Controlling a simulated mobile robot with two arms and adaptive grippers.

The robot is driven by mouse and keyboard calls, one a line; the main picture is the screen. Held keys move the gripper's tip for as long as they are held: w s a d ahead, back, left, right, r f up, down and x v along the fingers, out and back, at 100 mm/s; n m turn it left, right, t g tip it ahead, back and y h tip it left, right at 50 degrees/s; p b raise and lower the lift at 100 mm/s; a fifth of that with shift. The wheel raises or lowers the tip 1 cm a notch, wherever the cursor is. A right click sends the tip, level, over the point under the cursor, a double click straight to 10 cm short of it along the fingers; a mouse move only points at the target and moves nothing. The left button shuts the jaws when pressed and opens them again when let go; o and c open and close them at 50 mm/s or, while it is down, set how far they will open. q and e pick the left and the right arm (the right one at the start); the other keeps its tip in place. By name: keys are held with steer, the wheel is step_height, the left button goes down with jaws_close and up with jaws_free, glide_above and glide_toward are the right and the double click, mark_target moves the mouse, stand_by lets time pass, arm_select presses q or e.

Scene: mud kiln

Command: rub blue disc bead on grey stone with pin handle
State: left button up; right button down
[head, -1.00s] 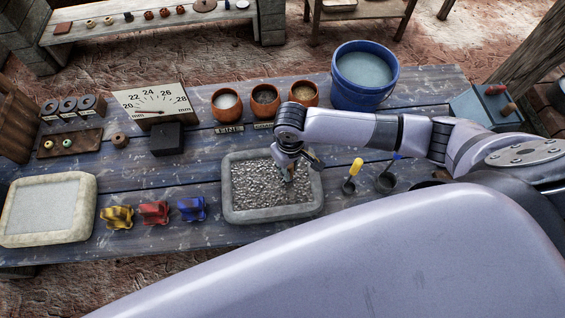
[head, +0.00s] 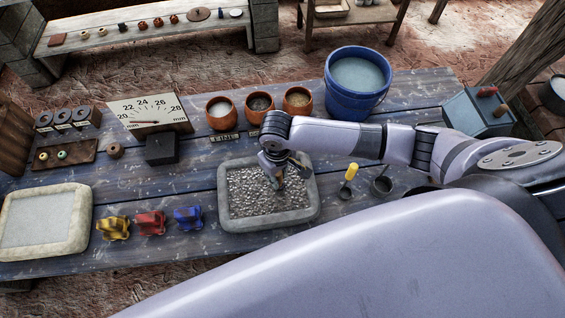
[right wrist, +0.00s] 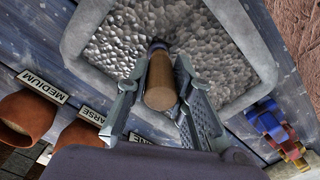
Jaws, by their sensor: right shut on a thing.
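My right gripper (head: 277,178) is over the grey stone (head: 300,216), a pale-rimmed slab with a rough, pebbly grey bed. In the right wrist view, its fingers (right wrist: 160,92) are shut around a brown wooden pin handle (right wrist: 161,82). A dark bluish piece at the handle's far end (right wrist: 158,46), seemingly the disc bead, is against or just above the rough bed; I cannot tell if it touches. The stone also fills the top of the wrist view (right wrist: 250,45). My left gripper is not in view.
Yellow (head: 113,228), red (head: 150,223) and blue (head: 188,219) holders stand left of the stone, beyond them a pale tray (head: 84,215). Clay bowls (head: 220,113) and a blue bucket (head: 357,90) stand behind. A yellow-handled tool (head: 350,173) and a dark cup (head: 381,186) lie right.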

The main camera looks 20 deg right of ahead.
steer(key=shift+w+a, duration=0.5)
steer(key=shift+a, duration=1.3)
steer(key=shift+w+a, duration=0.5)
steer(key=shift+a, duration=1.3)
steer(key=shift+w+a, duration=0.5)
steer(key=shift+a, duration=1.3)
steer(key=shift+d+r, duration=0.1)
step_height(320, 180, up, 7)
steer(key=shift+f, duration=0.25)
step_height(320, 180, down, 4)
steer(key=shift+d+f+b, duration=0.1)
steer(key=shift+f+b, duration=0.15)
steer(key=shift+b, duration=0.45)
steer(key=shift+f, duration=1.05)
